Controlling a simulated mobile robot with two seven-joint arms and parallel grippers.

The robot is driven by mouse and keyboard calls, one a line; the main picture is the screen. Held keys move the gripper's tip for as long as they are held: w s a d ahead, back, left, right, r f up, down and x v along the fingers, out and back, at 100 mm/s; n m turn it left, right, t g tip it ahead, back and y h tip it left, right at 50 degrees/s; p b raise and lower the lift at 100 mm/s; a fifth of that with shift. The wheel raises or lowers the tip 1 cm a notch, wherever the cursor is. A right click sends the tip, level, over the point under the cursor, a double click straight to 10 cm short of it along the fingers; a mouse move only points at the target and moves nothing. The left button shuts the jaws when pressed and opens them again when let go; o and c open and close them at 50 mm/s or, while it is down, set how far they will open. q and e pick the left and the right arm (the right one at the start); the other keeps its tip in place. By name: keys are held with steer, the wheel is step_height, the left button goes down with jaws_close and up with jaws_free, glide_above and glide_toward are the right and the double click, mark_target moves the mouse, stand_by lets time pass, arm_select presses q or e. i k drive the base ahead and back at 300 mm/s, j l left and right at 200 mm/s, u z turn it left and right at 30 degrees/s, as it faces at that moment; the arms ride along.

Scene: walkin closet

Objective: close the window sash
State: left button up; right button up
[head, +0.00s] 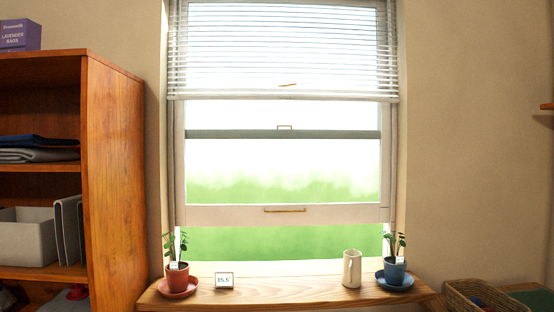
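The window sash (230,215) is a white-framed pane that slides up and down in the window frame. Its bottom rail carries a small brass handle (285,209). The sash is raised, and an open gap showing green outside lies between its bottom rail and the wooden sill (270,291). A white slatted blind (283,50) covers the upper part of the window and ends above the grey-green meeting rail (240,134). Neither of my grippers is in the head view.
On the sill stand a red potted plant (177,275), a small white display (224,281), a cream jug (351,268) and a blue potted plant (395,270). A wooden shelf unit (115,180) stands left. A wicker basket (485,297) is at lower right.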

mark_target(224, 215)
steer(key=i+l+u, duration=0.1)
steer(key=i+u, duration=0.15)
steer(key=i, duration=0.25)
steer(key=i+l+u, duration=0.3)
steer(key=i, duration=0.2)
steer(key=i+l+u, duration=0.25)
steer(key=i, duration=0.25)
